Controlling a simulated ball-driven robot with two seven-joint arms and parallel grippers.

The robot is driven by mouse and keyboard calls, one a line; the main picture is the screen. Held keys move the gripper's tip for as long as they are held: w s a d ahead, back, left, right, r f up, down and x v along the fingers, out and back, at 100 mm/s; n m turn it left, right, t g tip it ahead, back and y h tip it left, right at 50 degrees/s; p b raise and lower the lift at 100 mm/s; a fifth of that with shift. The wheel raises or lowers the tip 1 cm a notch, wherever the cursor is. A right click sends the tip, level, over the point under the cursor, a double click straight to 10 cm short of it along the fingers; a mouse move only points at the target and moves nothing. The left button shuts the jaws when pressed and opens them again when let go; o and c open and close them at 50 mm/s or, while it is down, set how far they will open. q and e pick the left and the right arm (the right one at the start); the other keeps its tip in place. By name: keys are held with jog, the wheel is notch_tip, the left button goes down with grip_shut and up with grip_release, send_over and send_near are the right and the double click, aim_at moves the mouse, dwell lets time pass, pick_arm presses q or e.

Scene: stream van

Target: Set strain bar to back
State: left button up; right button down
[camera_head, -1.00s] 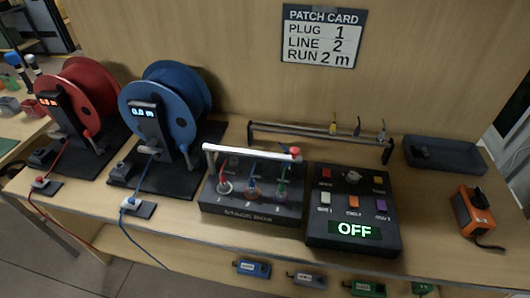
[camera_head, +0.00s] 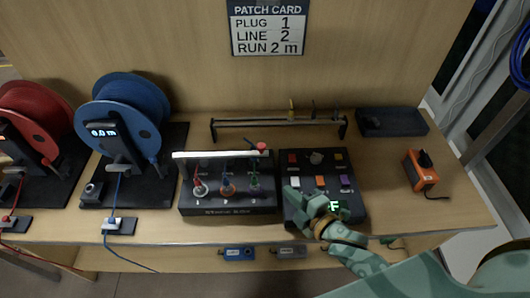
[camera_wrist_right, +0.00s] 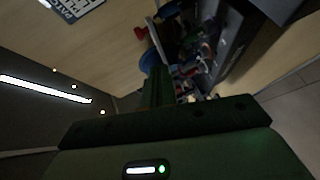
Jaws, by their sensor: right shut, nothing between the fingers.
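The strain bar (camera_head: 215,154) is a pale bar with a red knob (camera_head: 261,146) at its right end. It lies across the stage box (camera_head: 228,208), above the row of coloured plugs and sockets. My right gripper (camera_head: 297,197) is shut and empty, over the left part of the dark control box (camera_head: 355,212), to the right of and apart from the bar. It hides part of that box's lit display. In the right wrist view the shut fingers (camera_wrist_right: 157,90) point toward the stage box area, with a red knob (camera_wrist_right: 141,32) beyond. My left gripper is not in view.
A blue cable reel (camera_head: 125,112) and a red reel (camera_head: 32,122) stand at the left. A low rail (camera_head: 275,122) is behind the boxes, with a dark tray (camera_head: 392,122) and an orange device (camera_head: 421,174) to the right. The patch card (camera_head: 268,28) hangs behind.

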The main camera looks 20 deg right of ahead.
jog(key=r, duration=0.1)
jog(key=a+r+n+y, duration=0.1)
jog(key=shift+w+r+n+t, duration=0.2)
jog(key=shift+r+n+t, duration=0.1)
jog(key=w+d+x, duration=0.1)
jog(key=d+x, duration=0.1)
jog(key=x, duration=1.1)
jog(key=shift+d, duration=0.35)
jog(key=shift+s+f, duration=0.1)
